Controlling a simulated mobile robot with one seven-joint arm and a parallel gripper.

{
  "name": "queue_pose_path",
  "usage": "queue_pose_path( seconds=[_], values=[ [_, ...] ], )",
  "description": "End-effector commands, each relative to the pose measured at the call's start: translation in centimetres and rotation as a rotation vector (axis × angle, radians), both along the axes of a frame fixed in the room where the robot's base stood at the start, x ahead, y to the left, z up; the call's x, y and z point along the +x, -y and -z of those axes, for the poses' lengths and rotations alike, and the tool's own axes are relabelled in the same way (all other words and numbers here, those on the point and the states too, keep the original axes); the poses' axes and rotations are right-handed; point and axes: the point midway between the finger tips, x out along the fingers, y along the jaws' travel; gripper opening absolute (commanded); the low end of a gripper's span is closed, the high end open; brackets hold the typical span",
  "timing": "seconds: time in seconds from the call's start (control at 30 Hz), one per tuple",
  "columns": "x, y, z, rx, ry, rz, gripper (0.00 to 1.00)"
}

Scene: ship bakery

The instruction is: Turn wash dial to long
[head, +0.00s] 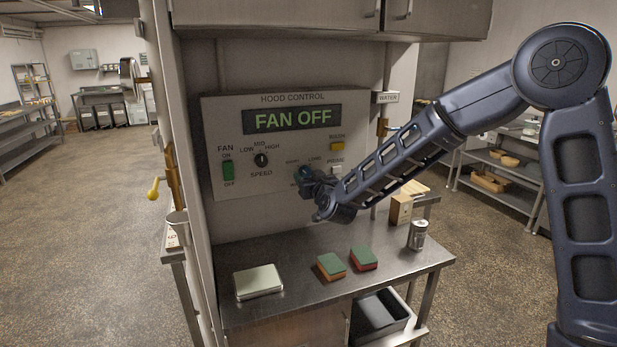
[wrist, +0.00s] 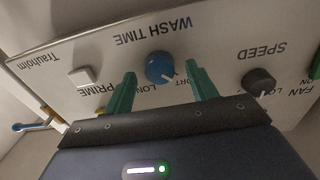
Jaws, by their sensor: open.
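The blue wash time dial (wrist: 160,66) is on the white control panel (head: 235,180). In the wrist view, which shows the panel upside down, its white pointer aims down and right, toward the partly hidden SHORT label. The LONG label (wrist: 140,87) is at the lower left of the dial. My gripper (wrist: 161,70) is open, with one green finger on each side of the dial in the picture. I cannot tell if either finger touches it. In the head view my gripper (head: 308,180) is at the panel and hides most of the dial.
The speed knob (head: 261,159) and green fan switch (head: 228,171) are left of my gripper. The prime button (head: 336,170) is close on its right. A metal table below holds two sponges (head: 331,266), a pale flat box (head: 258,281) and a can (head: 417,235).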

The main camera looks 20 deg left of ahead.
Motion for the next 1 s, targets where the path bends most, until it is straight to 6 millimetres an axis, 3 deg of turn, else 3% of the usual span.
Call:
queue_pose_path(
  seconds=[0.4,0.63,1.0],
  values=[
    [0.47,-0.43,-0.05,0.001,0.001,0.001,0.55],
    [0.46,-0.42,-0.05,0.001,0.001,0.001,0.13],
    [0.45,-0.41,-0.04,0.042,-0.041,0.001,0.13]
  ],
)
